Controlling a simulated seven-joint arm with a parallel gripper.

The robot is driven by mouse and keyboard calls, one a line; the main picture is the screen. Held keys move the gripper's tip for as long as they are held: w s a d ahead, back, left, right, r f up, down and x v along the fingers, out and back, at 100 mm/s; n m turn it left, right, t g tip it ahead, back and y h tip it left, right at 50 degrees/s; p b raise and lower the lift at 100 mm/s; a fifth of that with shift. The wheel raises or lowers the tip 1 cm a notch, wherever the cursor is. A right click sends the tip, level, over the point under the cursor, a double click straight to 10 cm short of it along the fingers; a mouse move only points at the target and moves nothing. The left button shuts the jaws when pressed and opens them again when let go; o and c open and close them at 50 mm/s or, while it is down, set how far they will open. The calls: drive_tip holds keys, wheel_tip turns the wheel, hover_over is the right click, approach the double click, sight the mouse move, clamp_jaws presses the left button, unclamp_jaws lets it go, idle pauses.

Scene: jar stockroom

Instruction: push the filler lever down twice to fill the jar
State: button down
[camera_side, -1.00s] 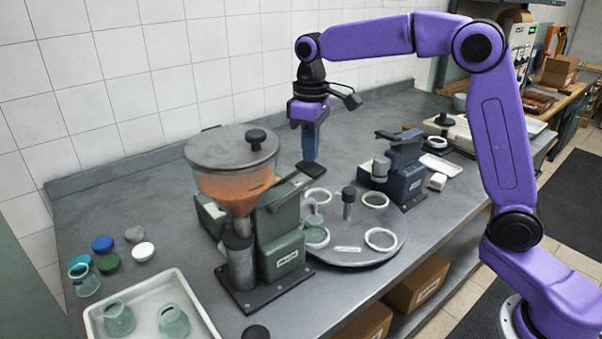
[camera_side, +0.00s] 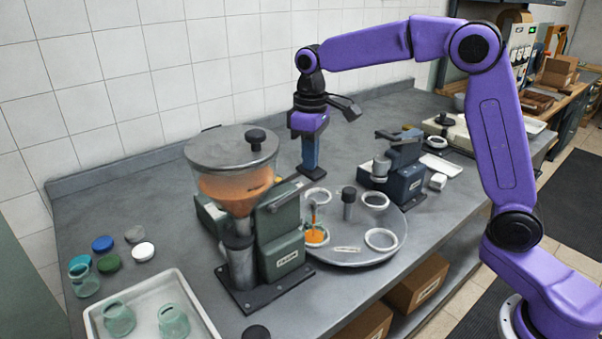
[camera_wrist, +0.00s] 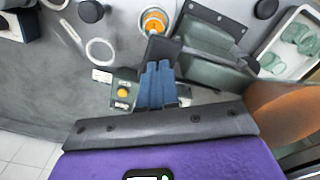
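The filler (camera_side: 282,235) is a green machine with a clear hopper (camera_side: 215,165) of orange filling.
The grey turntable (camera_side: 352,256) has several white rings. A blue-grey machine (camera_side: 405,180) stands to its right. A white tray (camera_side: 196,298) with empty jars and several loose lids (camera_side: 110,262) are at left. A small box with an orange button (camera_wrist: 122,93) is near the fingers.

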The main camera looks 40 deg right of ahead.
drive_tip(key=shift+d+f, duration=0.2)
drive_tip(key=shift+f, duration=1.95)
drive_tip(key=shift+r, duration=3.2)
drive_tip(key=shift+f, duration=0.15)
drive_tip(key=shift+d+f, duration=0.15)
drive_tip(key=shift+f, duration=1.4)
drive_tip(key=shift+d+f, duration=0.1)
drive_tip(key=shift+f, duration=1.4)
drive_tip(key=shift+r, duration=3.25)
